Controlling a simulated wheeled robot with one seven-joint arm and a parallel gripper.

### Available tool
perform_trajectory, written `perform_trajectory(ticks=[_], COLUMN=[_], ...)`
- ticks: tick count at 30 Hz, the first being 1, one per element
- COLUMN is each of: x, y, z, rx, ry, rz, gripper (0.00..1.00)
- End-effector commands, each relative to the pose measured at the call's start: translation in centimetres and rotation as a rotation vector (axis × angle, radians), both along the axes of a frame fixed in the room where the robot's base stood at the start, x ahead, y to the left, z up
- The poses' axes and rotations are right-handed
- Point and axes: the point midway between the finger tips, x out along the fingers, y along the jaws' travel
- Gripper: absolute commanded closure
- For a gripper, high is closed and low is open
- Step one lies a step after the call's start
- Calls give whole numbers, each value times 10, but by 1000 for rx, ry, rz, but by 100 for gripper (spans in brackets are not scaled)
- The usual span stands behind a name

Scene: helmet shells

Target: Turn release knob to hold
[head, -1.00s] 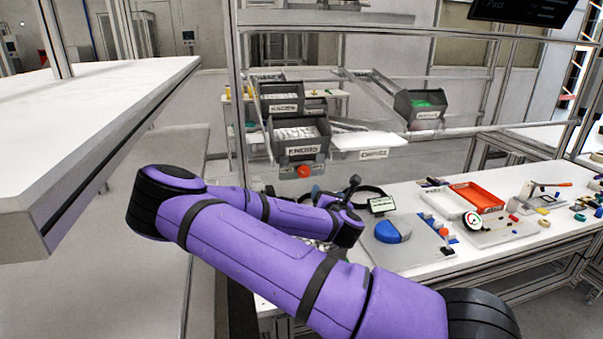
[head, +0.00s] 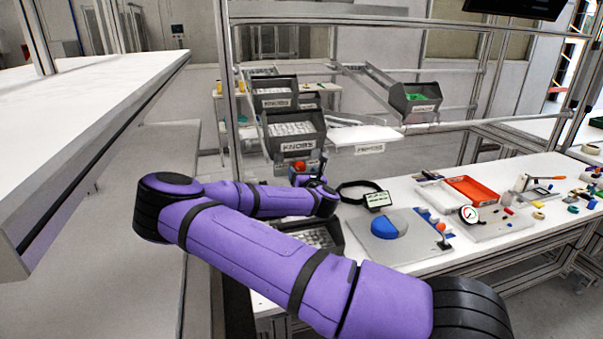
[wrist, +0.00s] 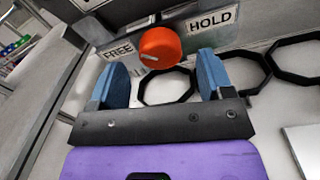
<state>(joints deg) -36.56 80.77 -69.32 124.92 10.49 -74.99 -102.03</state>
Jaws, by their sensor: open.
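The release knob (wrist: 160,47) is orange-red and round, with a pale pointer line on its face. In the wrist view it sits between a FREE label (wrist: 118,52) on its left and a HOLD label (wrist: 212,20) on its right, and the line points toward the FREE side. My gripper (wrist: 160,75) is open, its two blue fingers apart just short of the knob, with the knob centred beyond the gap. In the head view the knob (head: 299,166) shows small below the KNOBS bin, and my gripper (head: 308,168) is close by it, partly hidden by my wrist.
Black octagonal rings (wrist: 168,86) lie near the fingers in the wrist view. The KNOBS bin (head: 293,132) stands above the knob. On the white table (head: 480,255) are a blue shell (head: 388,224), a red tray (head: 472,190) and small parts. A long white bench (head: 80,100) is at left.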

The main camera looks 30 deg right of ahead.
Motion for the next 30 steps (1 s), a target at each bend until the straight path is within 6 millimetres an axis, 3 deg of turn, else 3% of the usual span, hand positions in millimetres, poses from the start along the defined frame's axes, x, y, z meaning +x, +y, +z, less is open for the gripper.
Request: perform_trajectory(ticks=[6, 14, 21, 30], x=[14, 15, 14, 14], y=[-4, -4, -4, -4], z=[0, 0, 0, 0], rx=[1, 0, 0, 26], ry=[0, 0, 0, -7], rz=[0, -1, 0, 5], gripper=[26, 26, 75, 75])
